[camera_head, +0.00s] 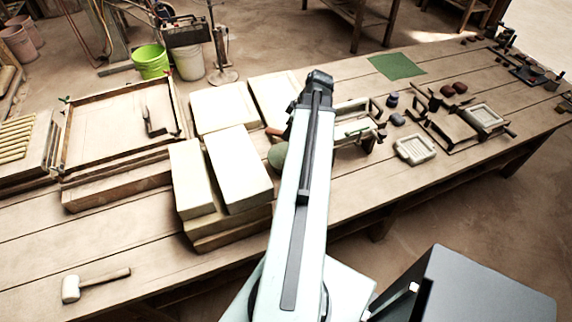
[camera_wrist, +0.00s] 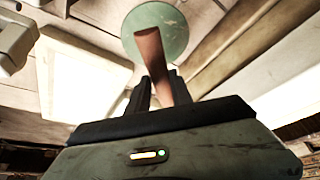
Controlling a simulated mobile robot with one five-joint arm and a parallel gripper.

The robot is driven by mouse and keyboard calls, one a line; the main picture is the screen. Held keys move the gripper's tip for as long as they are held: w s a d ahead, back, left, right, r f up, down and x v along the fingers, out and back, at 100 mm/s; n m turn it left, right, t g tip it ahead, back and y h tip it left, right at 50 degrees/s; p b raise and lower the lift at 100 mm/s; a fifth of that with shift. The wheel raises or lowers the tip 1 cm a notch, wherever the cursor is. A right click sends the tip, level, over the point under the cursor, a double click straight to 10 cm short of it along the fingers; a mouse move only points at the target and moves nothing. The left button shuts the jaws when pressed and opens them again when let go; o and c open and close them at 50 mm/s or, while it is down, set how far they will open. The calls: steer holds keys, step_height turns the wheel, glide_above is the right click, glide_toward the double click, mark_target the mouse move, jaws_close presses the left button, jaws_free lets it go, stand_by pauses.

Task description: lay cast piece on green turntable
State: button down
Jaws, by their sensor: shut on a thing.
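The cast piece, a long terracotta-brown piece (camera_wrist: 150,55), is between the two dark fingers of my gripper (camera_wrist: 162,80), which is shut on it. Its far end overlaps the round green turntable (camera_wrist: 173,22) in the wrist view. I cannot tell whether they touch. In the head view a brown end of the piece (camera_head: 273,131) sticks out left of my arm, just above the turntable (camera_head: 276,156) in the picture. My arm hides most of the turntable and the gripper there.
Pale plaster slabs (camera_head: 238,165) are stacked just left of the turntable. A press frame (camera_head: 352,112) and a white mould (camera_head: 415,149) stand to the right. A green mat (camera_head: 397,66) lies at the back. A mallet (camera_head: 72,288) lies front left, with bare planks around it.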

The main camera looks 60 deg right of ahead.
step_height(320, 180, down, 10)
steer(key=b, duration=1)
steer(key=shift+f, duration=0.2)
steer(key=shift+r, duration=0.25)
steer(key=shift+f, duration=0.25)
steer(key=c, duration=1.1)
jaws_free()
steer(key=shift+r, duration=0.1)
steer(key=shift+c, duration=0.2)
